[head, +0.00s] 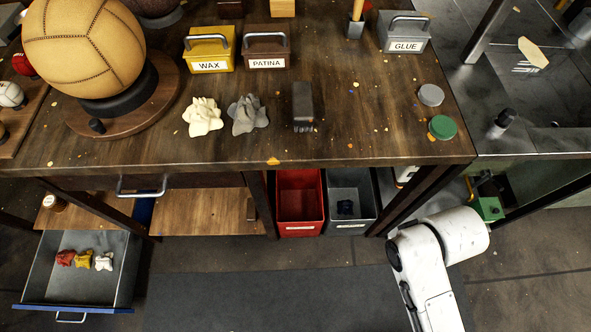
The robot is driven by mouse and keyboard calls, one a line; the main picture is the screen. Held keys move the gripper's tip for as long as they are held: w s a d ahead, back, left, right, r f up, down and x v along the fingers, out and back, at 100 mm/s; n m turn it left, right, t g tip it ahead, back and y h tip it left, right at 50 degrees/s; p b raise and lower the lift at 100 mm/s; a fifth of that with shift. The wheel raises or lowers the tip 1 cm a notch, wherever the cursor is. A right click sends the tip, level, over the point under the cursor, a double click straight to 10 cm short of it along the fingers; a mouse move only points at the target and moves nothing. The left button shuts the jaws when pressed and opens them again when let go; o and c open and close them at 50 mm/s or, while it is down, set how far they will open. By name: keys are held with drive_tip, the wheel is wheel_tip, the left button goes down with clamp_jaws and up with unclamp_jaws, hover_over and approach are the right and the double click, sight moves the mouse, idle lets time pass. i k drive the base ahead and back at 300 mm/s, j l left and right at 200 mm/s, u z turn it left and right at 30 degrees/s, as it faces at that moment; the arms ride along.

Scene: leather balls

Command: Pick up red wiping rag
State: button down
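A small crumpled red rag (65,258) lies in the open drawer (120,275) at the lower left. It is the leftmost in a row, with a yellow rag (84,257) and a white rag (104,261) to its right. My white arm shows at the lower right, below the front of the workbench and far from the drawer. My gripper is out of view, so I cannot see its fingers or whether it holds anything.
The wooden workbench (350,140) bears a white rag (202,117), a grey rag (247,115), labelled tins and a big tan ball (85,45) on a stand. Under it stand a red bin (300,205) and a grey bin (338,224). The floor mat (250,300) is clear.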

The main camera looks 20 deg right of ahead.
sight(65, 257)
drive_tip(key=k+j, duration=0.25)
drive_tip(key=u, duration=1.5)
drive_tip(key=i+j+z, duration=0.15)
drive_tip(key=i+j, duration=0.2)
drive_tip(key=i, duration=0.2)
drive_tip(key=i+j+z, duration=0.15)
drive_tip(key=i+j, duration=0.2)
drive_tip(key=i, duration=0.15)
drive_tip(key=i+j+z, duration=0.15)
drive_tip(key=i+j, duration=0.3)
drive_tip(key=i+j+z, duration=0.2)
drive_tip(key=i+j, duration=0.3)
drive_tip(key=i+j+z, duration=0.15)
drive_tip(key=i+j, duration=0.25)
drive_tip(key=j, duration=0.2)
drive_tip(key=i+j+z, duration=0.15)
drive_tip(key=i+j, duration=0.25)
drive_tip(key=j, duration=0.2)
